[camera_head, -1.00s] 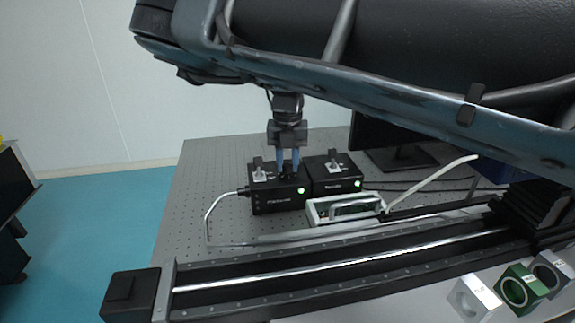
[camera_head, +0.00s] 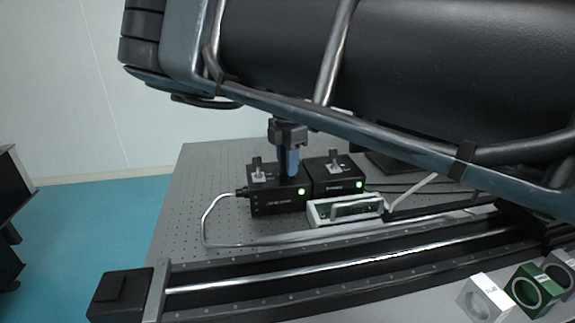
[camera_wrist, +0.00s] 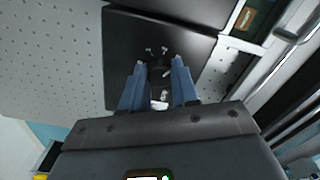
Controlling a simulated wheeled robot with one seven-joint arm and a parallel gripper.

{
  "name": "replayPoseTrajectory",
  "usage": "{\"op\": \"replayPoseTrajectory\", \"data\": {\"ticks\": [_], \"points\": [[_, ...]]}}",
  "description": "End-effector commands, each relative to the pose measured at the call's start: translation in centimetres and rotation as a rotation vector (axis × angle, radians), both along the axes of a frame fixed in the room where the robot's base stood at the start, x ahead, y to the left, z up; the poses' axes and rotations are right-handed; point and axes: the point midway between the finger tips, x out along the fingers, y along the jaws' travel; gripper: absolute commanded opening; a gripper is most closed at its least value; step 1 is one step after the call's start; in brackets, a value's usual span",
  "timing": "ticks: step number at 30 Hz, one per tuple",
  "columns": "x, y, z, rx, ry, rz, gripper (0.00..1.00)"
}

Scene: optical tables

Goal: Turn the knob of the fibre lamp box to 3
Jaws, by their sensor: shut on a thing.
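Two black boxes with green lights stand side by side on the optical table: the left box (camera_head: 279,205) and the right box (camera_head: 337,186). Their front lettering is too small to read surely. A silver curved tube leaves the left box's side. My gripper (camera_head: 290,172) points down onto the left box's top, near its right side. In the wrist view, my gripper (camera_wrist: 160,82) has its two blue fingers on either side of a small dark knob (camera_wrist: 157,72) and is shut on it. Marks show on the lid past the knob, but I cannot read its setting.
A long black rail (camera_head: 330,268) crosses the front. Silver and green ring mounts (camera_head: 533,290) are at lower right. The perforated table (camera_head: 200,177) is clear on the left.

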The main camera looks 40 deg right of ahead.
Motion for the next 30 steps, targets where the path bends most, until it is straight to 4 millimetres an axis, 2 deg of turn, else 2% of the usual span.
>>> {"op": "replayPoseTrajectory", "data": {"ticks": [12, 29, 30], "points": [[-0.02, 0.17, -0.16, 0.003, 0.002, -0.196, 0.0], [0.02, 0.2, -0.12, 0.004, 0.001, -0.224, 0.0], [0.02, 0.2, -0.12, 0.004, 0.001, -0.224, 0.31]]}}
